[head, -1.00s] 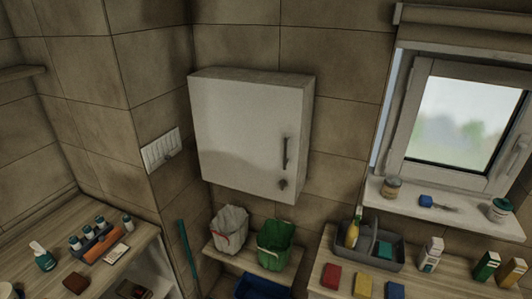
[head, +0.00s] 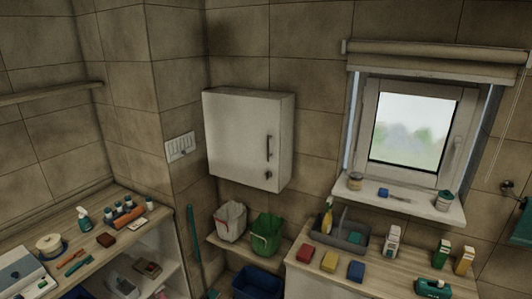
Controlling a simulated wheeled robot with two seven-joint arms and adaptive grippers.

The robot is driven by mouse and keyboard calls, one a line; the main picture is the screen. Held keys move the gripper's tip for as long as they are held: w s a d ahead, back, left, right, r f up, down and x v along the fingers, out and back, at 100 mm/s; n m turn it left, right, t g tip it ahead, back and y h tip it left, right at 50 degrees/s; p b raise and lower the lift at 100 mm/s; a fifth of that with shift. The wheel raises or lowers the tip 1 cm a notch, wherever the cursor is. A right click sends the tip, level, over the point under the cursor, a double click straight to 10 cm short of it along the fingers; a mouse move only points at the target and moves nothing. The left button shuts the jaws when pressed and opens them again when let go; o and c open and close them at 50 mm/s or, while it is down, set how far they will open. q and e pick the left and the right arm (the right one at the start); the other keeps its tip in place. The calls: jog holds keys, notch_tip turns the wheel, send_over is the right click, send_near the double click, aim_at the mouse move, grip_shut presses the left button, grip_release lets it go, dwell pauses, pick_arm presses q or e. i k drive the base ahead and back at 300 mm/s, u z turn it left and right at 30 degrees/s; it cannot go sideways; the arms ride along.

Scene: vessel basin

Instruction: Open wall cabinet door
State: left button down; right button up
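The white wall cabinet (head: 236,138) hangs on the tiled wall, left of the window. Its front door is shut. A dark vertical handle (head: 269,148) sits near the door's right edge, with a small dark lock or knob (head: 268,175) below it. Neither of my grippers shows in the head view, and nothing touches the cabinet.
Below the cabinet, a low shelf holds a white bag (head: 231,221) and a green bucket (head: 266,234). A counter (head: 318,275) at right carries a grey caddy (head: 352,236), sponges and cartons. A left counter (head: 70,221) holds bottles. The space before the cabinet door looks clear.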

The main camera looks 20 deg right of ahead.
aim_at(243, 132)
jog(key=u, duration=0.55)
jog(key=i, duration=0.65)
jog(key=u, duration=0.55)
jog(key=i, duration=0.65)
jog(key=z, duration=0.2)
